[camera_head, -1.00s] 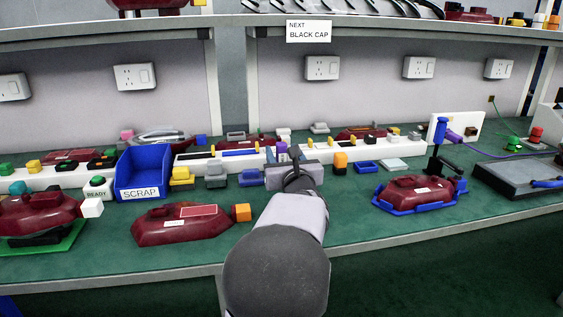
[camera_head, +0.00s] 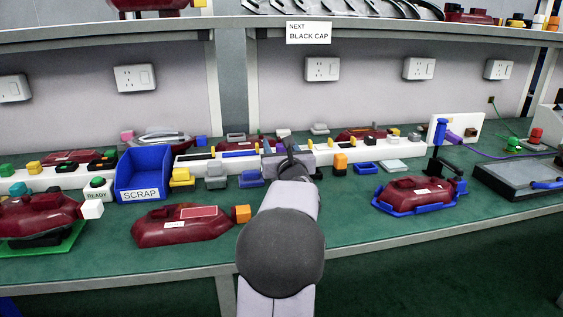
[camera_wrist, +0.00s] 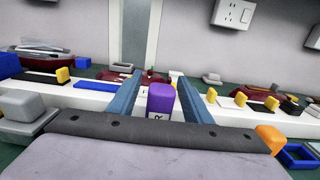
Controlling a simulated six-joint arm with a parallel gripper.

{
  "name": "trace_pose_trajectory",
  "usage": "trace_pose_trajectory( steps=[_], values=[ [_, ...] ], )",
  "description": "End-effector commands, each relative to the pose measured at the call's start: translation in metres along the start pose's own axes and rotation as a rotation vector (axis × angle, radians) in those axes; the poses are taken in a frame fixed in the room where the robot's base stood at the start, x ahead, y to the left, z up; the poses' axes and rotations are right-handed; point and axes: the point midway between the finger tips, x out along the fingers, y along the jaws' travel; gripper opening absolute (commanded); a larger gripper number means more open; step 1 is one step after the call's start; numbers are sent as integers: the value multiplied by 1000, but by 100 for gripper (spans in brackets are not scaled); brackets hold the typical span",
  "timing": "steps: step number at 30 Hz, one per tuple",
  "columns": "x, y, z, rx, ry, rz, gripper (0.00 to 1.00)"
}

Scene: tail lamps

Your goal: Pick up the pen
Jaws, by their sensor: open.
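My gripper (camera_head: 284,148) is over the white rack (camera_head: 222,161) in the middle of the bench. In the wrist view, its two blue fingers (camera_wrist: 158,86) are apart and open. A purple upright block (camera_wrist: 161,99) shows between them, with a partly hidden white label below it. I cannot tell whether the fingers touch it. No object is clearly recognisable as a pen. A thin blue bar (camera_wrist: 75,88) lies along the rack left of the fingers; it also shows in the head view (camera_head: 238,154). The gripper body hides the near part of the rack.
Dark red lamps (camera_head: 182,226) stand in front and at right, one in a blue holder (camera_head: 414,206). Small coloured blocks sit close around the rack.

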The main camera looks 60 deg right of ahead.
Motion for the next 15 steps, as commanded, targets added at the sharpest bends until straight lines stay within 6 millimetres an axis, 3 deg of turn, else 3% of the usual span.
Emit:
trace_pose_trajectory(
  steps=[1, 6, 7, 15],
  values=[
    [0, 0, 0, 0, 0, 0, 45],
    [0, 0, 0, 0, 0, 0, 4],
    [0, 0, 0, 0, 0, 0, 1],
    [0, 0, 1, 0, -1, 0, 1]
  ],
)
